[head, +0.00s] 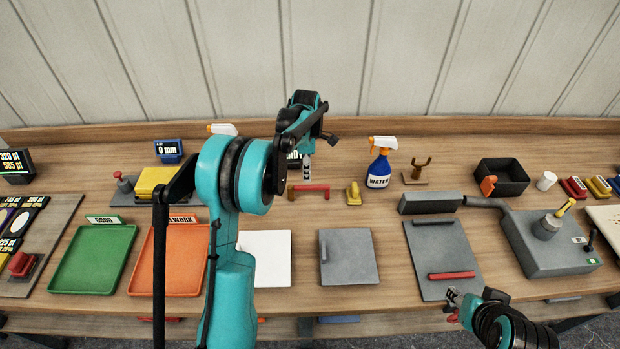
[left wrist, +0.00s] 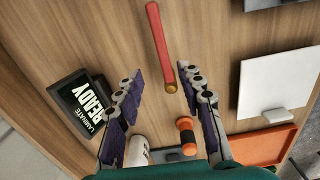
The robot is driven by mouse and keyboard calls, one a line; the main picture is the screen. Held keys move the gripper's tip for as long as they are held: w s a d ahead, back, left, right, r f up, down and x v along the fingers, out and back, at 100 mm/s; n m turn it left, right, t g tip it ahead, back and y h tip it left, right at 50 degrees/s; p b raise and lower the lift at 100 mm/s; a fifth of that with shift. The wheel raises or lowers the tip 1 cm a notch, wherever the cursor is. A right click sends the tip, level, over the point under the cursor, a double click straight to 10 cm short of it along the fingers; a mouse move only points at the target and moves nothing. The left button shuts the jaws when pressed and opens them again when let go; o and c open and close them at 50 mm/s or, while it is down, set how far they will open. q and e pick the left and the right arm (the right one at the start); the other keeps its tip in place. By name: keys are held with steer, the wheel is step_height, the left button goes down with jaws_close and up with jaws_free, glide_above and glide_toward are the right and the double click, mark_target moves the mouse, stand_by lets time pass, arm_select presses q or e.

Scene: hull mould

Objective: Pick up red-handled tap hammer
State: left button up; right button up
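The red-handled tap hammer (head: 312,188) lies on the wooden bench behind the white sheet. In the left wrist view its red handle (left wrist: 158,40) runs up the picture, with a brass-coloured end (left wrist: 171,88) between my fingers. My left gripper (head: 307,172) is over it, pointing down. In the left wrist view this gripper (left wrist: 163,80) is open, one finger on each side of the hammer's near end, with nothing gripped. My right gripper (head: 460,303) is low at the right, by the front of the grey mat; its fingers are too small to read.
A dark "Laminate ready" display (left wrist: 83,105) and an orange-and-black tool (left wrist: 186,132) are close to my left fingers. A blue water spray bottle (head: 379,165) and a yellow-based item (head: 353,194) stand right of the hammer. A red bar (head: 452,275) lies on the grey mat (head: 437,245).

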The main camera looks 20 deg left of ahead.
mark_target(306, 186)
arm_select(q)
steer(key=shift+f, duration=0.3)
steer(key=f, duration=0.2)
steer(key=f+b, duration=0.1)
steer(key=f, duration=0.3)
steer(key=shift+s+f+b, duration=0.35)
steer(key=shift+b, duration=0.05)
steer(key=shift+f, duration=0.4)
jaws_close()
